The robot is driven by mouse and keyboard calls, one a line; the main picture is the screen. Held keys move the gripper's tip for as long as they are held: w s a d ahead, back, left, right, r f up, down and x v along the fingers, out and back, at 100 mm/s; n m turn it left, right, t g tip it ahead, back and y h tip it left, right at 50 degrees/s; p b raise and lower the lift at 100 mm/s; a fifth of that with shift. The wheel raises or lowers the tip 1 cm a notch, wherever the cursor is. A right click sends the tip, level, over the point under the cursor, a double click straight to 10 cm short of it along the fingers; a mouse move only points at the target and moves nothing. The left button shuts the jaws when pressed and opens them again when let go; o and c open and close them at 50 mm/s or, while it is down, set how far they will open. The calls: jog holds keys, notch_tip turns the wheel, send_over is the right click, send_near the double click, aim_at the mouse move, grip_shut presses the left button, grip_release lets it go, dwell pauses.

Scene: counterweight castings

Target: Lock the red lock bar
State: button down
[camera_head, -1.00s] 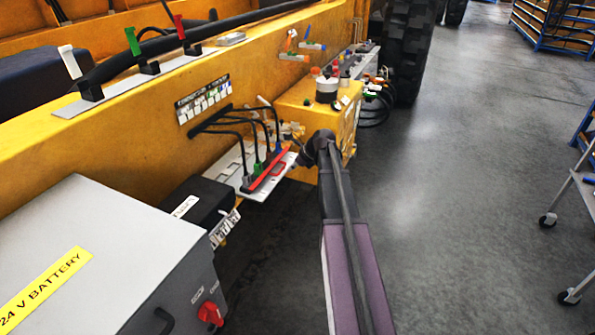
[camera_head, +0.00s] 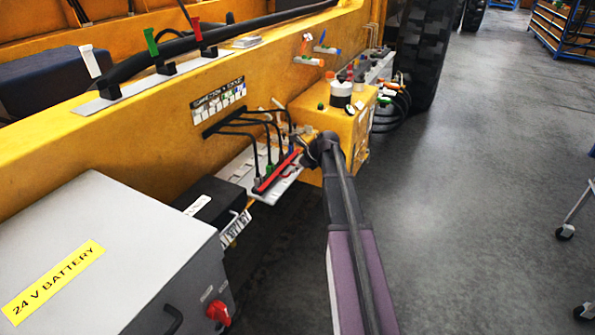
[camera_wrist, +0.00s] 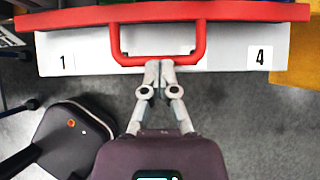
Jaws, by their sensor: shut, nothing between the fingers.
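The red lock bar (camera_head: 277,171) lies along the front edge of the white connector plate (camera_head: 264,196) on the yellow machine's side. In the wrist view the red lock bar (camera_wrist: 225,12) spans the top of the picture, and its U-shaped handle (camera_wrist: 158,60) hangs toward my gripper. My gripper (camera_wrist: 159,66) is shut, with its fingertips at the middle of the handle's lower bar. I cannot tell whether they touch it. The white plate (camera_wrist: 85,55) carries the numbers 1 and 4. In the head view my arm hides the gripper's fingers.
A grey 24 V battery box (camera_head: 110,250) with a red switch (camera_head: 218,312) stands at front left. Black cables (camera_head: 268,140) run down to the plate. A yellow box (camera_head: 330,118) sits just behind my arm. The floor (camera_head: 480,150) to the right is open.

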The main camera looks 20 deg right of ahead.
jog(key=shift+w+a, duration=0.2)
jog(key=shift+s, duration=0.1)
jog(key=s+d+f+p+v, duration=0.1)
jog(key=p+v, duration=0.8)
jog(key=v, duration=0.4)
jog(key=shift+s+d+f, duration=0.25)
jog(key=shift+s+d, duration=0.05)
jog(key=shift+s, duration=0.1)
jog(key=shift+a, duration=0.1)
dwell(0.5)
jog(key=s+a+f+n+g+h, duration=0.2)
jog(key=s+a+n+g, duration=0.1)
jog(key=s+a+n, duration=0.7)
jog(key=s+a+f+n+g+h, duration=0.2)
jog(key=s+a+n, duration=0.8)
jog(key=a+n, duration=0.8)
jog(key=shift+s+g+h, duration=0.25)
jog(key=shift+g+h, duration=0.25)
